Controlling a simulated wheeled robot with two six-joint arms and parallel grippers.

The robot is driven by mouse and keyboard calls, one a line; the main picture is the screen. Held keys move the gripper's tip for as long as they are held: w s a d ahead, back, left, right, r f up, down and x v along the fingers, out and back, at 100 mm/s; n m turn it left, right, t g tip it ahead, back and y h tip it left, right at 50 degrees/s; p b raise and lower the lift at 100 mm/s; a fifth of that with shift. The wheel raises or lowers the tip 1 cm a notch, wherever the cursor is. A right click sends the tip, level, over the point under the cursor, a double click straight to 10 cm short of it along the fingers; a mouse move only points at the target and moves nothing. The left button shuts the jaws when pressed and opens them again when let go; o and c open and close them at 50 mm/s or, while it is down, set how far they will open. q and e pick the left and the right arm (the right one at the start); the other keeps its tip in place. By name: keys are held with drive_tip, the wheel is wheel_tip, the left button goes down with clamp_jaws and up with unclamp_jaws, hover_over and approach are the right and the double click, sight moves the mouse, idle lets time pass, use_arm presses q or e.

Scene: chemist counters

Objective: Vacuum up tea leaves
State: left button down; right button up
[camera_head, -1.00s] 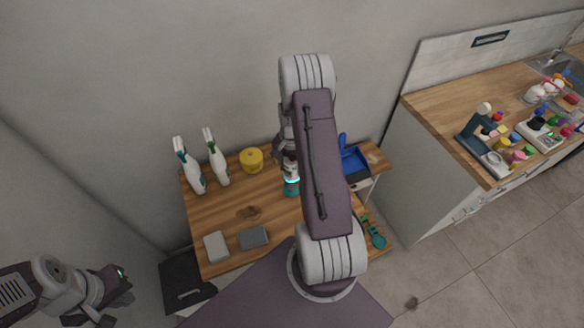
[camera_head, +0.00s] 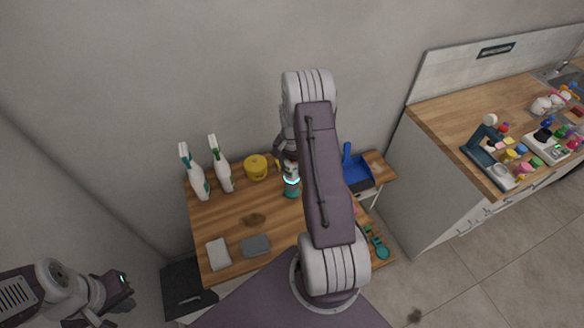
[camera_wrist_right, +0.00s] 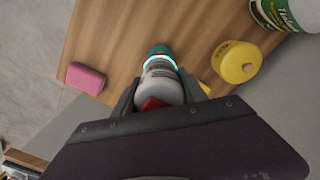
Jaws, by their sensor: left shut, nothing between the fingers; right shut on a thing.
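A small dark brown pile of tea leaves (camera_head: 254,219) lies on the wooden table (camera_head: 225,215), left of my right gripper. My right gripper (camera_head: 290,163) is shut on a small handheld vacuum (camera_head: 291,187) with a white-grey body, glowing cyan ring and teal end. In the right wrist view, the vacuum (camera_wrist_right: 160,72) points away over the wood between the fingers (camera_wrist_right: 160,98). I cannot tell whether its end touches the table. My right arm hides part of the table. My left gripper (camera_head: 126,282) is shut and empty, off the table at lower left.
Two spray bottles (camera_head: 195,172), a yellow tub (camera_head: 256,167) and a blue dustpan (camera_head: 356,170) stand along the table's back. A pink sponge (camera_wrist_right: 86,78) shows in the wrist view.

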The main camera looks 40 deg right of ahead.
drive_tip(key=shift+d, duration=0.15)
drive_tip(key=d, duration=0.1)
drive_tip(key=s+d, duration=0.1)
drive_tip(key=d, duration=0.1)
drive_tip(key=shift+d, duration=0.15)
idle(0.3)
idle(0.4)
drive_tip(key=shift+s+a, duration=0.2)
drive_tip(key=shift+s, duration=0.45)
drive_tip(key=shift+s+a, duration=0.25)
drive_tip(key=shift+s, duration=0.4)
drive_tip(key=shift+s+a, duration=0.2)
drive_tip(key=shift+s, duration=0.45)
drive_tip(key=shift+r+p, duration=0.15)
drive_tip(key=shift+p, duration=0.2)
wheel_tip(320, 180, up, 9)
drive_tip(key=p, duration=0.7)
